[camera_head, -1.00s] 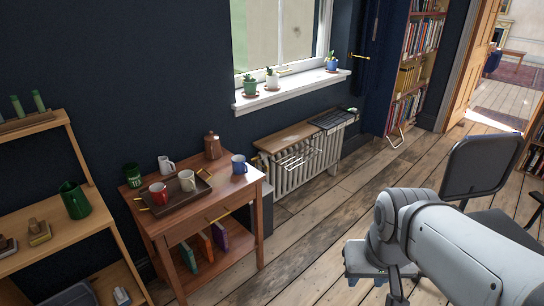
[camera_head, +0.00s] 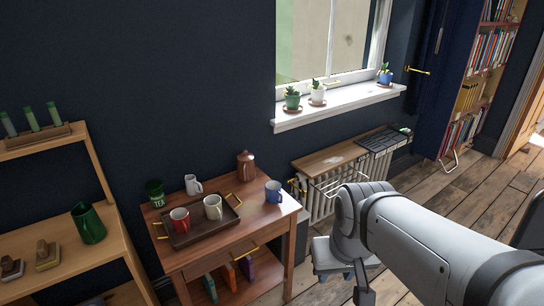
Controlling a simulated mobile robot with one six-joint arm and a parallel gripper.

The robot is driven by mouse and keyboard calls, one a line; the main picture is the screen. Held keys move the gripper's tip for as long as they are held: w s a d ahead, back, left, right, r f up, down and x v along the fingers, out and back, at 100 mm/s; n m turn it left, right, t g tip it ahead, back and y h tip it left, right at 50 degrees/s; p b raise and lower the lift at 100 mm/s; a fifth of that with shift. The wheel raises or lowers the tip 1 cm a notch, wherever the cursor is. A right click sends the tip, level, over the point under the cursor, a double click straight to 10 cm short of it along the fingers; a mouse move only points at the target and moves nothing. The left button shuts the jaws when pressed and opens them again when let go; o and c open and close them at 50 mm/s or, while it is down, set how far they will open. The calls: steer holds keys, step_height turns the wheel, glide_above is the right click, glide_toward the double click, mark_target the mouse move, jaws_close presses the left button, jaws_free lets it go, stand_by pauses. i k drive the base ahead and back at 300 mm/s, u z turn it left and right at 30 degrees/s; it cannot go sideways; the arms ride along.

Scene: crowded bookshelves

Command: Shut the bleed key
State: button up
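The radiator (camera_head: 322,203) stands under the window sill. A small brass-coloured fitting (camera_head: 293,187) shows at its left end, just right of the side table. It looks like the bleed key, but it is too small to tell how it is turned. My arm reaches in from the lower right and hides the radiator's lower right part.
A wooden side table (camera_head: 240,222) with a tray (camera_head: 200,228) of mugs stands left of the radiator. Potted plants line the sill (camera_head: 340,105). Bare floor (camera_head: 445,198) lies to the right.

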mark_target(304, 192)
steer(key=z, duration=0.15)
steer(key=i, duration=1.45)
steer(key=z, duration=0.75)
steer(key=k, duration=0.75)
steer(key=z, duration=0.2)
steer(key=i, duration=0.8)
steer(key=u, duration=0.1)
